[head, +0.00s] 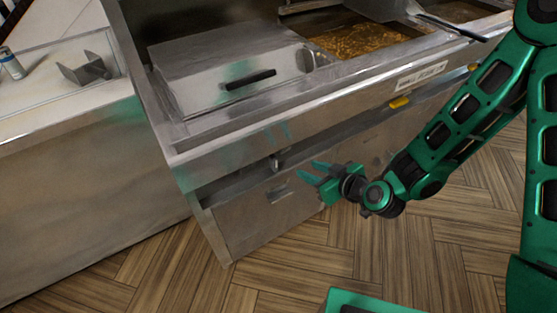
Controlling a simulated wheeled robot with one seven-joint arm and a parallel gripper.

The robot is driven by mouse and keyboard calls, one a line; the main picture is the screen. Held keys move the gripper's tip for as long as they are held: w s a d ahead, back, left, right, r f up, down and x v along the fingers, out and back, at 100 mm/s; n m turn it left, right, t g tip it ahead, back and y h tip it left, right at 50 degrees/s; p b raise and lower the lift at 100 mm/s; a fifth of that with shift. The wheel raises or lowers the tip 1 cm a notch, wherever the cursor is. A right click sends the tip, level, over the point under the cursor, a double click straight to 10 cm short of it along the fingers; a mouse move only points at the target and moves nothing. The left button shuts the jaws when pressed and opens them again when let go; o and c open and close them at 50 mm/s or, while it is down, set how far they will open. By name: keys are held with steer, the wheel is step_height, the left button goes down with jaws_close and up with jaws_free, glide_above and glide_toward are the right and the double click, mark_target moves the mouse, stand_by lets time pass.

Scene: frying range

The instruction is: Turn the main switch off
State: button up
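The steel frying range (225,135) fills the middle of the head view, with its front panel facing me. A small grey knob-like part (276,162) sits in the recess under its front ledge; I cannot tell for sure whether this is the main switch, or how it is set. My green gripper (310,172) is to the right of this part and slightly lower in the picture. Its fingers point left and are spread apart, with nothing seen between them. It appears apart from the knob-like part.
A yellow part (400,102) and a label (421,76) are on the range front. A closed lid with a dark handle (250,80) covers the left vat; food (360,41) lies in another. A steel counter (80,185) stands left. The wooden floor (290,260) in front is clear.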

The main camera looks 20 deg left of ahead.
steer(key=m+t, duration=0.1)
glide_toward(278, 160)
steer(key=shift+y, duration=0.5)
steer(key=shift+x, duration=4.6)
steer(key=shift+f, duration=0.15)
steer(key=shift+c, duration=0.6)
steer(key=shift+d, duration=0.1)
jaws_close()
